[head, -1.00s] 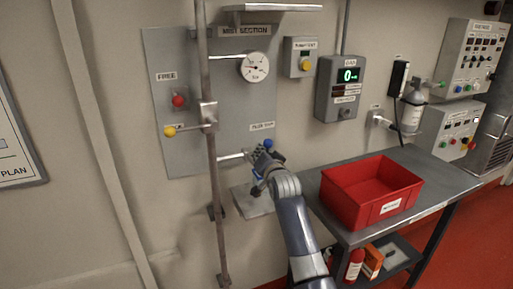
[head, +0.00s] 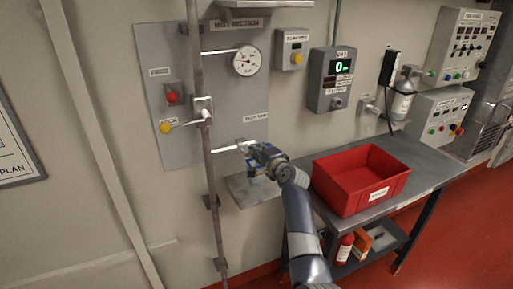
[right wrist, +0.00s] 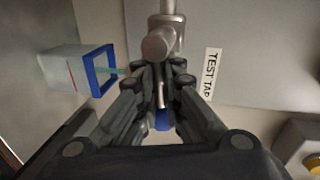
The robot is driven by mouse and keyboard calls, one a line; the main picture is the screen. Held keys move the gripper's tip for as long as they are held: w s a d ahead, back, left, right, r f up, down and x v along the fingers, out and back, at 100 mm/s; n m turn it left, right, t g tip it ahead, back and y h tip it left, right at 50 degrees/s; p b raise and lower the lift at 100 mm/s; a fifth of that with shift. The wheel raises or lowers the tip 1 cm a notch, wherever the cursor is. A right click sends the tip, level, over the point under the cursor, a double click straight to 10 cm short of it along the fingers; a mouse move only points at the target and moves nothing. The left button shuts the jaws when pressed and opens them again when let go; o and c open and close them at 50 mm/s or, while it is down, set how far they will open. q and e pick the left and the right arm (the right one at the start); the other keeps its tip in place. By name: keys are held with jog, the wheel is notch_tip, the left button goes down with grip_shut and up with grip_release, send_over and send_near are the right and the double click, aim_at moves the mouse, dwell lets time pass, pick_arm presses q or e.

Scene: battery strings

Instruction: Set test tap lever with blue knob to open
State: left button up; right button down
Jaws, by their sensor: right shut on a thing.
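The test tap's metal pipe (head: 228,149) sticks out from the lower part of the grey wall panel. My right gripper (head: 255,153) is at the pipe's outer end in the head view. In the right wrist view, its fingers (right wrist: 161,88) are shut on the thin metal lever below the round tap body (right wrist: 160,42). The blue knob (right wrist: 162,122) shows between the fingers, partly hidden by them. The knob is not clear in the head view. A label reading TEST TAP (right wrist: 210,73) is beside the tap. My left gripper is out of view.
A clear blue-rimmed container (right wrist: 78,70) is close beside the fingers, above a small shelf (head: 254,190). A vertical pipe (head: 211,180) and yellow-knobbed lever (head: 166,127) stand to the left. A red crate (head: 345,202) sits on the bench at right.

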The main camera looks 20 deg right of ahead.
jog(key=shift+d+r+m, duration=0.25)
jog(key=shift+d+m, duration=0.2)
jog(key=shift+m, duration=0.05)
jog(key=shift+f, duration=0.1)
jog(key=c, duration=1.8)
grip_release()
jog(key=shift+o, duration=0.4)
jog(key=shift+s+d+f, duration=0.15)
jog(key=shift+d+f, duration=0.05)
jog(key=shift+f, duration=0.1)
jog(key=s+r, duration=0.2)
jog(key=s, duration=0.9)
jog(key=shift+s+d+r, duration=0.2)
jog(key=shift+s+d, duration=0.05)
jog(key=shift+s, duration=0.15)
